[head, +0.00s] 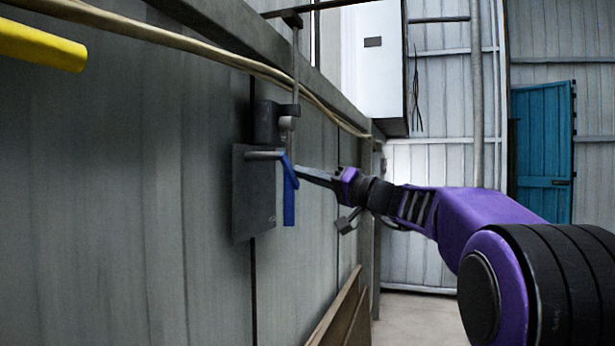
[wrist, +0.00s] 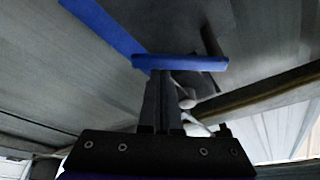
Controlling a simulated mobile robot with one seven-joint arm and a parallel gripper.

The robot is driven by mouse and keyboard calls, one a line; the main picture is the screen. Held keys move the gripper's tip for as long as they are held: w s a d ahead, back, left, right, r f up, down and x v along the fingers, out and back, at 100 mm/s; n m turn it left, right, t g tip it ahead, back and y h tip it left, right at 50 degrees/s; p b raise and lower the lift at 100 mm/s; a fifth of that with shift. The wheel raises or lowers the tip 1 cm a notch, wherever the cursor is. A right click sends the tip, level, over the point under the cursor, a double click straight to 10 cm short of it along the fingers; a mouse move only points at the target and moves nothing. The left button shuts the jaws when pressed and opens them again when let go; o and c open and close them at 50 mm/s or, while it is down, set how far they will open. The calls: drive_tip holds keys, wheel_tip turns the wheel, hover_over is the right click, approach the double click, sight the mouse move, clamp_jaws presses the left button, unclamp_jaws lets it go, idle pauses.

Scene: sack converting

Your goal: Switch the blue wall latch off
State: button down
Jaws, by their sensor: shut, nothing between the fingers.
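The blue wall latch (head: 289,200) hangs down beside a dark grey plate (head: 253,205) on the corrugated wall in the head view. A short grey rod joins it to the plate. In the wrist view the latch shows as a short blue bar (wrist: 190,62) across the fingertips and a longer blue strip (wrist: 104,27) at upper left. My gripper (head: 302,172) is shut and empty, its tips at the right side of the latch near its top. In the wrist view my gripper (wrist: 160,76) seems to touch the bar, but contact is not certain.
A yellow bar (head: 40,45) juts in at upper left. A grey pipe and fitting (head: 268,122) sit above the plate, with cables (head: 200,48) along the wall. A white cabinet (head: 378,60) and a blue door (head: 543,150) stand farther back. Boards (head: 338,310) lean low on the wall.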

drive_tip(key=m, duration=0.1)
drive_tip(key=s+f+m+h, duration=0.1)
drive_tip(key=m, duration=0.1)
drive_tip(key=m+b, duration=0.1)
drive_tip(key=shift+s+a+f+t+h, duration=0.2)
drive_tip(key=shift+a+f+t+h, duration=0.1)
drive_tip(key=shift+f, duration=0.05)
drive_tip(key=m, duration=0.1)
drive_tip(key=s+m, duration=0.1)
drive_tip(key=f+m+h, duration=0.1)
drive_tip(key=m, duration=0.1)
drive_tip(key=shift+s+a, duration=0.25)
drive_tip(key=shift+a, duration=0.05)
